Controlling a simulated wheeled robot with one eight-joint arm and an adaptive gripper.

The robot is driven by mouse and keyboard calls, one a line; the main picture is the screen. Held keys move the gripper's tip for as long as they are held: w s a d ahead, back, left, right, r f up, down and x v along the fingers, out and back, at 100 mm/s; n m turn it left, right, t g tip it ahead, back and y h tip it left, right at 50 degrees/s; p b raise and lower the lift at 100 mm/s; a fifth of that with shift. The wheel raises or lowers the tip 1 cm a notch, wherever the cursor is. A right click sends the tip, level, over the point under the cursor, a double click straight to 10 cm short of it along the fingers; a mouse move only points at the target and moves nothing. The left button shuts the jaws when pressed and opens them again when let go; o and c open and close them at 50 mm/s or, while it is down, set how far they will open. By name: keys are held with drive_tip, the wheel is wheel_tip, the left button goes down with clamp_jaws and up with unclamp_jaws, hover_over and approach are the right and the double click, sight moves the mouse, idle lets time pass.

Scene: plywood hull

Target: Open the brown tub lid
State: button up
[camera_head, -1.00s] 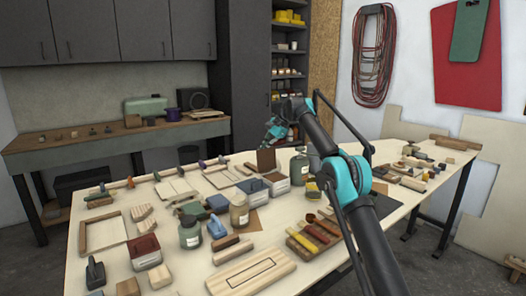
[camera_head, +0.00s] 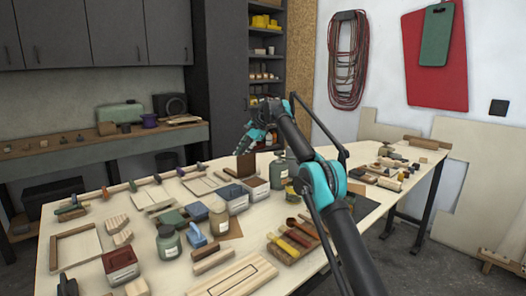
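A tub (camera_head: 256,190) with a pale label stands near the middle of the table. A brown lid (camera_head: 246,164) stands upright at its back edge, so the tub appears open. My gripper (camera_head: 238,150) is at the end of my raised arm, just above and left of the brown lid in the picture. I cannot tell whether it touches the lid. The fingers are small and dark, and whether they are open or shut does not show. Nothing is seen held in them.
A tub with a blue lid (camera_head: 232,195) stands left of the brown-lidded one, and a green jar (camera_head: 279,170) to its right. A red-lidded tub (camera_head: 121,268), a tan jar (camera_head: 218,217) and several wooden blocks crowd the table (camera_head: 165,280). Little room is free.

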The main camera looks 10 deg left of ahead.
drive_tip(key=d+r, duration=0.1)
drive_tip(key=d, duration=0.4)
drive_tip(key=w+d+r, duration=0.1)
drive_tip(key=d, duration=0.3)
drive_tip(key=d+r, duration=0.1)
drive_tip(key=d, duration=0.4)
drive_tip(key=shift+w+d+r, duration=0.2)
drive_tip(key=shift+w+d, duration=0.1)
drive_tip(key=shift+w, duration=0.1)
drive_tip(key=shift+c, duration=0.6)
